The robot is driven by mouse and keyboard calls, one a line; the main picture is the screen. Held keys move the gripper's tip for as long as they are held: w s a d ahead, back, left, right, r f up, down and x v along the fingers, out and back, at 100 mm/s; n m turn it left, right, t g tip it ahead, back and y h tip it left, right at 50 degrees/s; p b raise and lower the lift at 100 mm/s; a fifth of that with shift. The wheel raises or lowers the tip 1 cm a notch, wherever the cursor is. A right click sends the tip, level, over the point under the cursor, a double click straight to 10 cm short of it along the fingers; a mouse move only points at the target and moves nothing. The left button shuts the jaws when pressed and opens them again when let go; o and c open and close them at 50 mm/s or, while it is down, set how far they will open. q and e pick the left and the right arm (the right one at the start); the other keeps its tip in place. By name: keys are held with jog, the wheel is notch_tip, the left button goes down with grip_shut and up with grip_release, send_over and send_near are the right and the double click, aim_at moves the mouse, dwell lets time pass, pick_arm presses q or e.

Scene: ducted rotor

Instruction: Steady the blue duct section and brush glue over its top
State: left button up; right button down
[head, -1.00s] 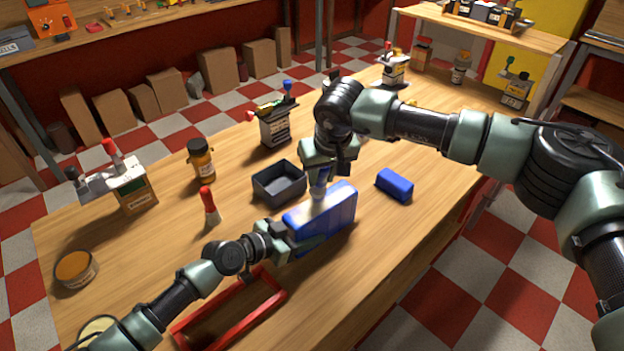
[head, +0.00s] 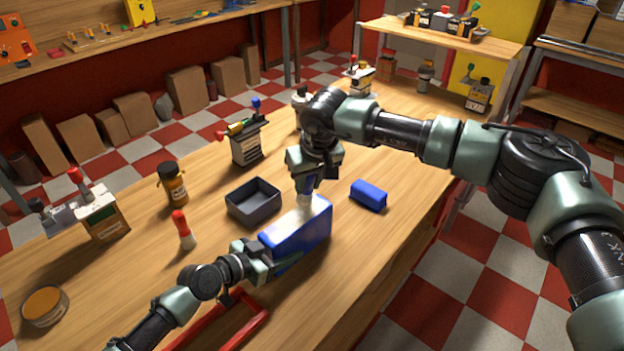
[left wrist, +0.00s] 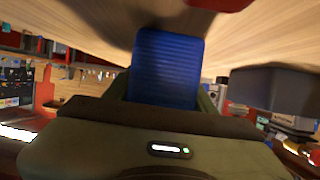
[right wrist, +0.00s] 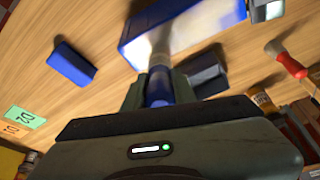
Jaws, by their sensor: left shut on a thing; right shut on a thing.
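The blue duct section (head: 298,240) stands on the wooden table, with a pale glossy patch on its top that shows in the right wrist view (right wrist: 215,22). My left gripper (head: 262,264) is shut on its near left end; the blue body fills the space between the fingers in the left wrist view (left wrist: 168,65). My right gripper (head: 309,178) is shut on the glue brush (right wrist: 159,85), which has a blue handle and pale bristles. The bristles are at the duct section's top. Whether they press on it is hard to tell.
A dark open tray (head: 253,203) stands just behind the duct section. A smaller blue block (head: 368,195) lies to its right. The table's right side is clear.

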jog(key=shift+s+a, duration=5.05)
jog(key=shift+a, duration=0.75)
notch_tip(320, 180, up, 8)
pick_arm(q)
jog(key=o, duration=1.6)
jog(key=v, duration=1.2)
jog(key=shift+s, duration=0.1)
jog(key=shift+f, duration=0.1)
pick_arm(e)
jog(key=shift+d+f, duration=0.1)
